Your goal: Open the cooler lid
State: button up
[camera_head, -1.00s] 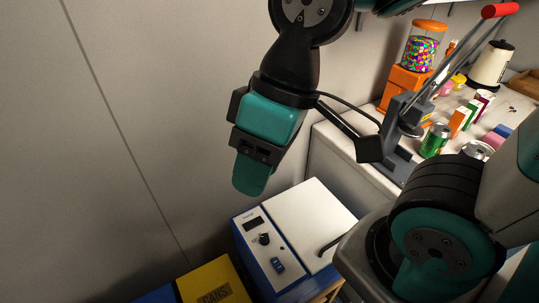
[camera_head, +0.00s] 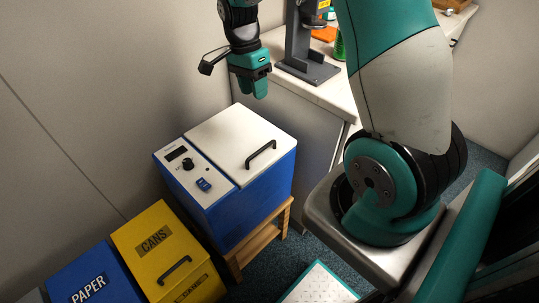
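The cooler (camera_head: 240,215) is a blue box on a low wooden stand, in the middle of the head view. Its white lid (camera_head: 222,137) lies flat and closed on top, with a black bar handle (camera_head: 261,154) near its right side. A control panel with a display, a knob and a blue switch is on the left part of the top. My gripper (camera_head: 260,93) is above and behind the lid, pointing down, apart from the cooler and its handle. Its fingers look close together, but the gap between them cannot be made out. I see nothing held in it.
A yellow CANS bin (camera_head: 165,240) and a blue PAPER bin (camera_head: 95,278) stand left of the cooler. A white counter (camera_head: 310,88) with a grey press stand (camera_head: 303,45) and a green can (camera_head: 340,44) is behind it. A wall is close on the left.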

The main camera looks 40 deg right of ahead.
send_over(262, 144)
jog(key=s+a, duration=0.3)
jog(key=s, duration=0.1)
jog(key=f, duration=1.6)
jog(key=shift+w+a+f, duration=0.2)
jog(key=shift+f, duration=0.1)
